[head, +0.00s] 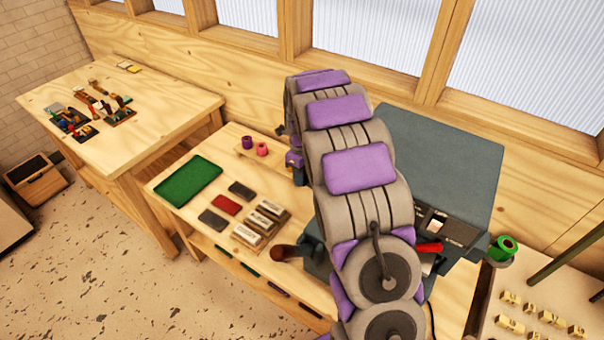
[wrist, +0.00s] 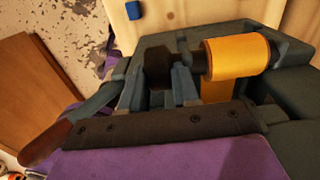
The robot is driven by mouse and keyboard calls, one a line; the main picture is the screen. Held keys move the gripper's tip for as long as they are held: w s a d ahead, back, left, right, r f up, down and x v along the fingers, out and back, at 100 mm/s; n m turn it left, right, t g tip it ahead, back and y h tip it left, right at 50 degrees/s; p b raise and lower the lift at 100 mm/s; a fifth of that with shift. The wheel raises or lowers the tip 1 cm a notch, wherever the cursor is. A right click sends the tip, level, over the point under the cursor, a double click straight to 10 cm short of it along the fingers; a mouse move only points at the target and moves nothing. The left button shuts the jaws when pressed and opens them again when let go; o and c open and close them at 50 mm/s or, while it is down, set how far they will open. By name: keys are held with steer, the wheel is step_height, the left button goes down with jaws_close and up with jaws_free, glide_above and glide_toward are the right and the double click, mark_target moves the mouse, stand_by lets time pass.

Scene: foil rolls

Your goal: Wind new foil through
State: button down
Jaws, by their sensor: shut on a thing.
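A roll of gold foil (wrist: 240,55) sits on a dark spindle in the wrist view, its axis running left to right. A strip of gold foil (wrist: 215,90) hangs below it and goes out of sight behind my gripper's dark bar. My gripper (wrist: 157,82) is at the left end of the spindle, shut at what looks like a dark knob (wrist: 158,62); the exact contact is hard to see. The blue-grey foil machine (head: 440,165) stands on the bench, partly behind my arm. My arm hides my gripper and the gold roll in the head view.
A lever with a brown handle (wrist: 45,142) juts out at left. On the bench (head: 165,185) are a green tray (head: 187,181), several small blocks and two small rolls, purple and pink (head: 262,149). A green roll (head: 503,248) is at right. A second table (head: 165,95) stands left.

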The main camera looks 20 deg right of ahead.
steer(key=shift+s+t+y, duration=0.2)
steer(key=shift+t+y, duration=0.2)
steer(key=shift+t, duration=0.2)
steer(key=shift+d+f+t+y, duration=0.15)
steer(key=shift+t+y, duration=0.25)
steer(key=shift+t, duration=0.2)
steer(key=c, duration=0.9)
jaws_free()
steer(key=v, duration=1.7)
steer(key=shift+s+d, duration=0.15)
steer(key=shift+d, duration=0.1)
